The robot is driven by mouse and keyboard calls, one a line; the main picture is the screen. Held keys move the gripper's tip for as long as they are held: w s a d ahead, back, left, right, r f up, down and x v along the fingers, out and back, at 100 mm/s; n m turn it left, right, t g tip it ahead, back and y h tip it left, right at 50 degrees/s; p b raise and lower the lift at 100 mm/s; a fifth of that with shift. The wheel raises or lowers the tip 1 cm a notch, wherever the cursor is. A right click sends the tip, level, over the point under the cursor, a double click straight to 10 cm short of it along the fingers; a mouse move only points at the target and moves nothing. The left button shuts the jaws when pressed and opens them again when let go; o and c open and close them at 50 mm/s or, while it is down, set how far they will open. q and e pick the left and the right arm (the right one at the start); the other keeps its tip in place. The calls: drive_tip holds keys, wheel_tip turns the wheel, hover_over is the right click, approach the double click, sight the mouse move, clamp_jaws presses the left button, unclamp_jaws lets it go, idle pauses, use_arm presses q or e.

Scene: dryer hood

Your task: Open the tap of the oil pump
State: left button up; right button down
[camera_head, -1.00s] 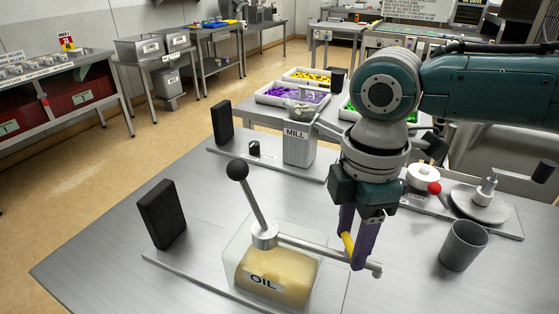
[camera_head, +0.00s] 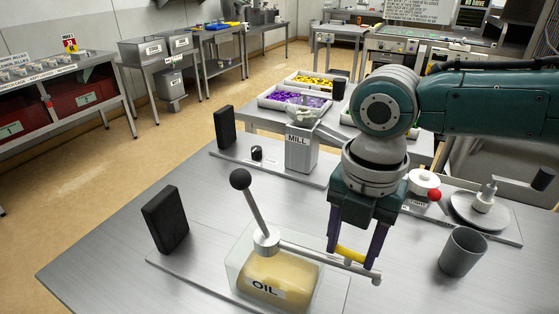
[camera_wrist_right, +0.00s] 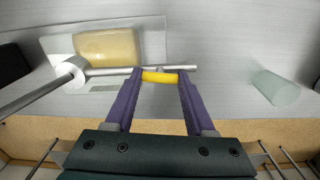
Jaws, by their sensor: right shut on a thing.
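The oil pump is a clear box (camera_head: 233,262) of yellow oil labelled OIL, with a black-knobbed lever (camera_head: 254,210) and a metal outlet pipe (camera_head: 312,254) running to the right. The tap's yellow handle (camera_head: 350,254) is near the pipe's end. My right gripper (camera_head: 354,262) reaches down over it, with one purple finger at each end of the handle, shut on it lengthwise. In the right wrist view the yellow handle (camera_wrist_right: 160,77) spans between the fingertips, roughly in line with the pipe (camera_wrist_right: 110,71). My left gripper is not in view.
A grey cup (camera_head: 463,252) stands on the table to the right of the pipe end. A black upright block (camera_head: 165,220) stands to the left. The mill (camera_head: 299,148) is behind the pump. The table's left front is clear.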

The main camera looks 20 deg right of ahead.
sight(351, 252)
drive_tip(key=shift+n, duration=0.7)
drive_tip(key=shift+c, duration=1.2)
unclamp_jaws()
wheel_tip(351, 252, up, 10)
drive_tip(key=shift+b, duration=0.3)
